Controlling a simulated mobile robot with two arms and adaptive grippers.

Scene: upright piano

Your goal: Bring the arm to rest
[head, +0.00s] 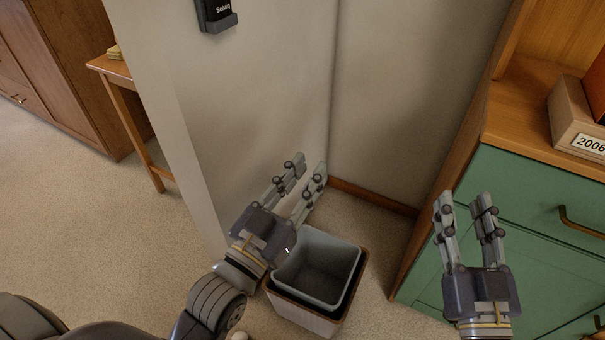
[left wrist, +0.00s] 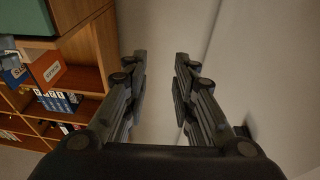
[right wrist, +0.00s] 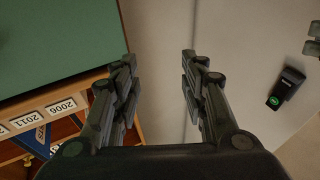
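My left gripper (head: 307,167) is open and empty in the head view, in front of the pale wall and above the back of a grey bin (head: 318,268). Its two fingers also stand apart in the left wrist view (left wrist: 160,60), with nothing between them. My right gripper (head: 464,202) is open and empty in front of the green cabinet (head: 505,185). In the right wrist view (right wrist: 158,60) its fingers are apart, with only the wall's corner line behind them. No piano shows.
The empty-looking bin stands on the carpet below my left gripper. A dark device in a holder (head: 215,14) is on the pale wall. A box marked 2006 (head: 580,125) sits on the cabinet top. A small wooden table (head: 128,110) stands at the left.

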